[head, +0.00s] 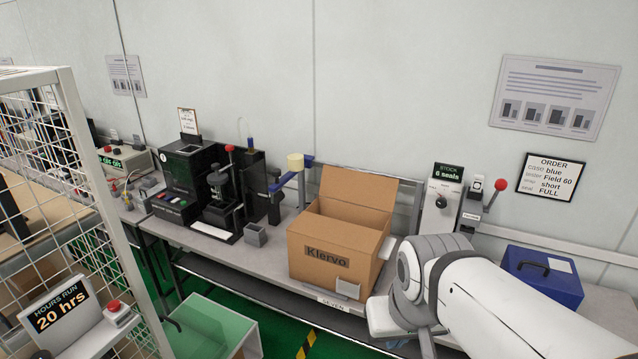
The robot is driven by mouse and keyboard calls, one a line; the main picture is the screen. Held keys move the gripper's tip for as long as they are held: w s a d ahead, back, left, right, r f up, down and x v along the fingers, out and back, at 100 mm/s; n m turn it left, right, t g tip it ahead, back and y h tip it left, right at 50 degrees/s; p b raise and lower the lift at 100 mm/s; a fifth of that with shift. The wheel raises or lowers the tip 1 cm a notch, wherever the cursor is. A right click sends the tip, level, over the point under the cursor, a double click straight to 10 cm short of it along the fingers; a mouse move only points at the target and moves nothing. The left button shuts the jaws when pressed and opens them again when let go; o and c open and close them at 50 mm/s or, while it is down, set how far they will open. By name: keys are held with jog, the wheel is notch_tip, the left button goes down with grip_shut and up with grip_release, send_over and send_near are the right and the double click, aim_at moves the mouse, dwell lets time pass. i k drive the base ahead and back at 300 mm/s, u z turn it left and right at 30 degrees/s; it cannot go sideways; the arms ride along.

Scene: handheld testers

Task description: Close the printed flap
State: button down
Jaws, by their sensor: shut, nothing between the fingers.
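An open brown cardboard box (308,262) stands on the grey bench near the middle of the head view. Its back flap (355,190) stands up and leans back, with no print visible on it. The dark print "Klervo" (327,257) is on the front face; I cannot tell whether that face is a flap hanging down or the box wall. Small pale pieces show at the box's front right corner (348,288) and right side (387,247). My white arm is at the lower right, close to the box's right side. The fingers of my gripper cannot be made out.
A black tester (184,182) and a small grey cup (255,234) stand left of the box. A stock dispenser (441,208) and blue case (543,276) are to the right. A mesh fence fills the left.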

aim_at(372, 190)
jog(key=u, duration=0.55)
jog(key=i, duration=1.3)
jog(key=z, duration=0.8)
jog(key=i, duration=0.5)
jog(key=z, duration=0.4)
